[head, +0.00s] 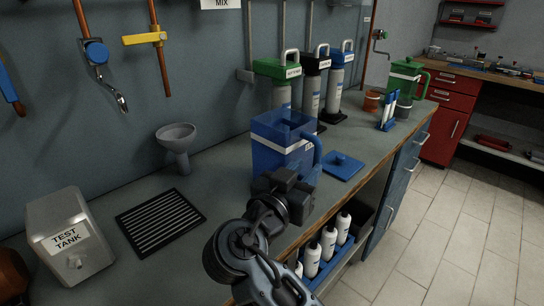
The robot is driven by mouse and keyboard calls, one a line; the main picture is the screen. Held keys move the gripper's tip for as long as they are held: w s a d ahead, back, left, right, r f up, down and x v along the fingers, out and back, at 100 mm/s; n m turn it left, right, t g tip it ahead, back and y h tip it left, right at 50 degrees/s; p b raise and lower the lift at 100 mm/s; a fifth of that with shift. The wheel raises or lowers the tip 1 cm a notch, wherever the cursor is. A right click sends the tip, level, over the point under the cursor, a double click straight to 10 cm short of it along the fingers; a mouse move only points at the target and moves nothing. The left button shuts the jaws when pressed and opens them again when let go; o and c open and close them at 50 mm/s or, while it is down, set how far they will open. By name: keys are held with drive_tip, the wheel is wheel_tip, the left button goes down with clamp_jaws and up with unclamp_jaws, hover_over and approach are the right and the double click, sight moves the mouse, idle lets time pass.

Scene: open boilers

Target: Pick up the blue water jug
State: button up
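The blue water jug (268,148) stands upright on the grey counter in the head view. It is an open-topped, translucent blue box shape with a white band and a handle (318,153) on its right side. My gripper (288,186) is in front of the jug and overlaps its lower right part in the picture. Its fingers are dark and hard to make out. I cannot tell whether it touches the jug or whether it is open or shut. A flat blue lid (343,167) with a knob lies on the counter right of the jug.
A grey test tank (68,238), a black drain grate (160,219) and a funnel (177,140) are on the left. Several pump canisters (311,92) stand behind the jug. A green jug (407,78) is farther right. White bottles (328,243) sit on a shelf below. The tiled floor (450,220) is clear.

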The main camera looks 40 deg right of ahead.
sight(316, 159)
drive_tip(key=shift+w+d+r, duration=0.3)
drive_tip(key=shift+d+r, duration=0.05)
drive_tip(key=shift+p+x, duration=0.35)
drive_tip(key=shift+x, duration=0.5)
drive_tip(key=shift+f+p+x, duration=0.2)
drive_tip(key=shift+p+x, duration=0.25)
drive_tip(key=shift+x, duration=0.95)
drive_tip(key=shift+f+p+x, duration=0.25)
drive_tip(key=shift+p+x, duration=0.15)
drive_tip(key=shift+x, duration=0.95)
drive_tip(key=shift+s, duration=0.2)
clamp_jaws()
